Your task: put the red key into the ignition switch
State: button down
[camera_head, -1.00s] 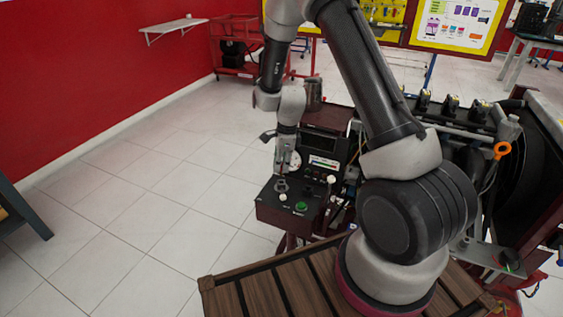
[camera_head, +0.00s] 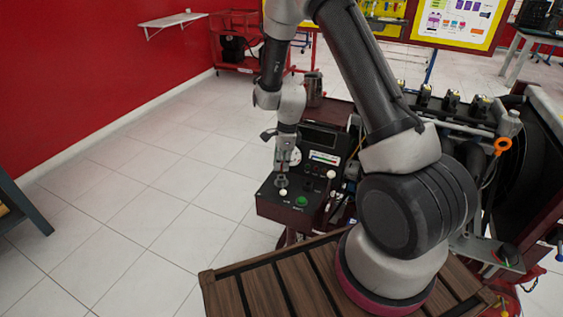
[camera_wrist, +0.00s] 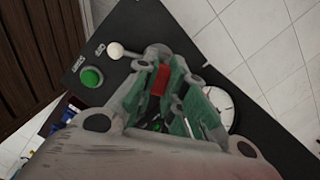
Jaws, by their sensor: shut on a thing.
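My gripper (camera_wrist: 170,85) is shut on the red key (camera_wrist: 160,80), which shows as a red patch between the greenish fingers in the wrist view. In the head view my gripper (camera_head: 283,177) points down just over the top of the dark control box (camera_head: 273,207); the key is too small to make out there. A grey rounded part (camera_wrist: 157,52) lies by the fingertips in the wrist view and may be the ignition switch. I cannot tell whether the key touches it. The key's tip is hidden.
A white-knobbed lever (camera_wrist: 116,50) and a green button (camera_wrist: 91,77) stand close by on the panel. A white round gauge (camera_wrist: 218,108) is beside the fingers. The engine trainer (camera_head: 470,130) stands to the right; the tiled floor at left (camera_head: 150,210) is clear.

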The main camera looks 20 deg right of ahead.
aim_at(281, 169)
jog(key=shift+f, duration=1)
jog(key=shift+f, duration=0.25)
jog(key=shift+f, duration=0.45)
jog(key=c, duration=1.1)
grip_release()
jog(key=shift+r, duration=0.15)
jog(key=shift+r, duration=1.4)
